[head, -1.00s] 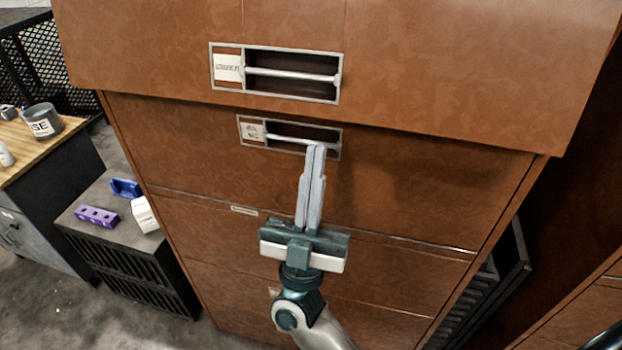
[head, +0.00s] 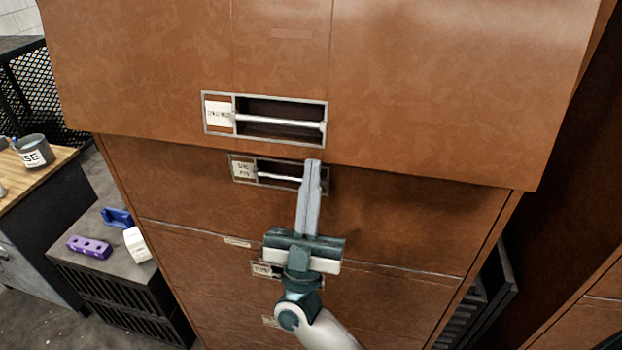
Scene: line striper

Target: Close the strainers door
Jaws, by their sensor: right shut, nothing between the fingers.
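The brown top door (head: 420,130) of the cabinet juts out beyond the drawer fronts below it. It has a recessed metal handle (head: 280,122) and a small white label (head: 218,114) whose print is too blurred to read surely. My right gripper (head: 313,165) points up in front of the second drawer (head: 420,215), just below the jutting door's lower edge. Its fingers are shut with nothing between them, and the tips overlap the right end of the second handle (head: 275,173) in the picture. I cannot tell whether they touch it. My left gripper is not in view.
At left, a dark low box (head: 100,245) carries a purple block (head: 89,246), a blue part (head: 117,218) and a white box (head: 137,245). A wooden-topped bench (head: 30,185) holds a grey tin (head: 34,152). A dark slatted item (head: 490,290) leans at the cabinet's right.

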